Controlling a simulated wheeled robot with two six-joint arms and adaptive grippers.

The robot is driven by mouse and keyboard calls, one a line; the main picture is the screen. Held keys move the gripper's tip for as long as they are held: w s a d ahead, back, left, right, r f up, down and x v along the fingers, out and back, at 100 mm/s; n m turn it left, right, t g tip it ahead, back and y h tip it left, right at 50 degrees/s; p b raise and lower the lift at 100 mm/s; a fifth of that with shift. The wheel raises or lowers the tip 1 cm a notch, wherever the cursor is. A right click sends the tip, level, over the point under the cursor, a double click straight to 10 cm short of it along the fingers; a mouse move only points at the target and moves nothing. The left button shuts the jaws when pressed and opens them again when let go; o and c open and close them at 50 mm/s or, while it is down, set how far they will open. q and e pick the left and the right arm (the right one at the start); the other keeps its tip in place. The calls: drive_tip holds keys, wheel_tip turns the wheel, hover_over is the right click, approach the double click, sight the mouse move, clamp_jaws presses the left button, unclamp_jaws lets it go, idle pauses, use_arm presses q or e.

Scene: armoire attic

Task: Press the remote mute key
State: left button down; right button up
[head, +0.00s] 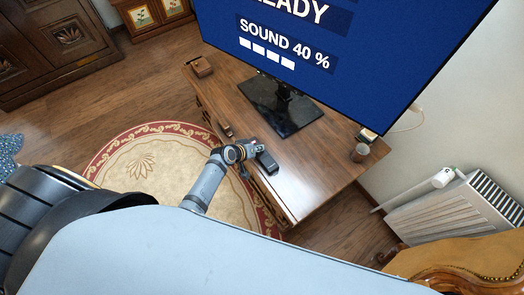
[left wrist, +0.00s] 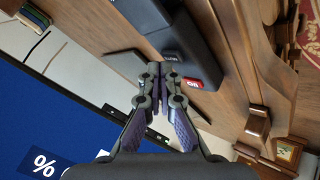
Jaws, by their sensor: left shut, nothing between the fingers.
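The remote (head: 267,162) is a dark slab lying on the wooden TV table near its front edge. In the left wrist view the remote (left wrist: 190,40) has a red key (left wrist: 193,83) with white marking at its near end. My left gripper (head: 250,153) is beside the remote in the head view. In the left wrist view its shut fingertips (left wrist: 161,68) are empty and near the red key end; whether they touch the remote I cannot tell. The TV screen (head: 320,50) shows "SOUND 40 %" with several white bars. My right gripper is not in view.
The TV stand (head: 283,104) is behind the remote. A small brown box (head: 201,66) sits at the table's left end, and a cup (head: 360,152) at its right end. A radiator (head: 455,215) is on the right. The tabletop around the remote is mostly clear.

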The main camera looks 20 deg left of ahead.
use_arm(q)
drive_tip(key=shift+f+b, duration=0.3)
drive_tip(key=shift+f, duration=0.05)
idle(0.3)
drive_tip(key=shift+r, duration=0.1)
drive_tip(key=shift+r+p, duration=0.7)
drive_tip(key=shift+p, duration=0.15)
drive_tip(key=shift+r, duration=0.1)
wheel_tip(320, 180, up, 5)
drive_tip(key=p, duration=0.5)
idle(0.6)
